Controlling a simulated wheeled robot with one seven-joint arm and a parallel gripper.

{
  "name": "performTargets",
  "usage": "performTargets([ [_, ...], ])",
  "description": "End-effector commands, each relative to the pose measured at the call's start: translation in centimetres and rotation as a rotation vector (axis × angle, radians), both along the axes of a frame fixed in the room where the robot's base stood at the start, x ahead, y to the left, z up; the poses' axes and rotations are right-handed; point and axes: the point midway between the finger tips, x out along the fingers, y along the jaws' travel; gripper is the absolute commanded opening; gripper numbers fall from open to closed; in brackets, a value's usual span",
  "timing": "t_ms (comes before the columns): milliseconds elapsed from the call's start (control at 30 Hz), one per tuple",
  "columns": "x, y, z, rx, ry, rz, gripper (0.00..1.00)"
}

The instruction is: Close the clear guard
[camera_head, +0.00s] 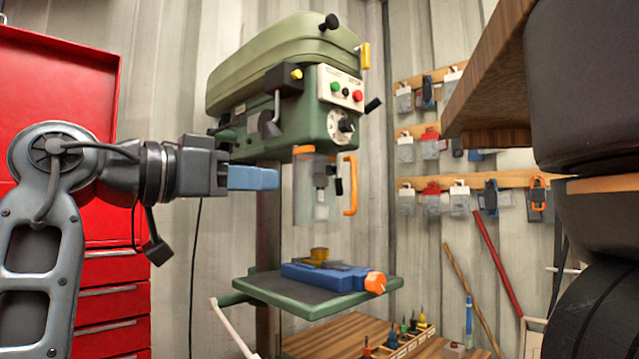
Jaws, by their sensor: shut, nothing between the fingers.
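The clear guard (304,196) hangs under the head of the green drill press (272,100), around or beside the chuck, which shows through it. An orange handle (350,186) stands upright at its right side. I cannot tell how far the guard is swung open. My gripper (277,178) reaches in from the left, level with the guard. Its blue fingers are shut and empty. The fingertips end just left of the guard's left edge in the picture; I cannot tell the gap in depth.
Below the guard, a blue vise (325,276) with an orange knob sits on the press table (262,284). A red tool cabinet (113,270) stands at left. A wooden shelf edge (490,70) juts in at upper right. Padlocks hang on the back wall.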

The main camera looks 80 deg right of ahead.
Motion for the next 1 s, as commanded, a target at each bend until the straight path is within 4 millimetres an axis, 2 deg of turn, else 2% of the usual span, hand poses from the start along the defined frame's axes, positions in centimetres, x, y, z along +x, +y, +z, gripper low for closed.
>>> performTargets([
  [167,-1.2,-1.2,0.0,0.003,-0.003,-0.011,0.0],
  [700,-7.1,-9.0,0.0,0.002,-0.002,-0.007,0.0],
  [1000,-8.5,-10.9,-0.1,0.003,0.0,-0.006,0.0],
])
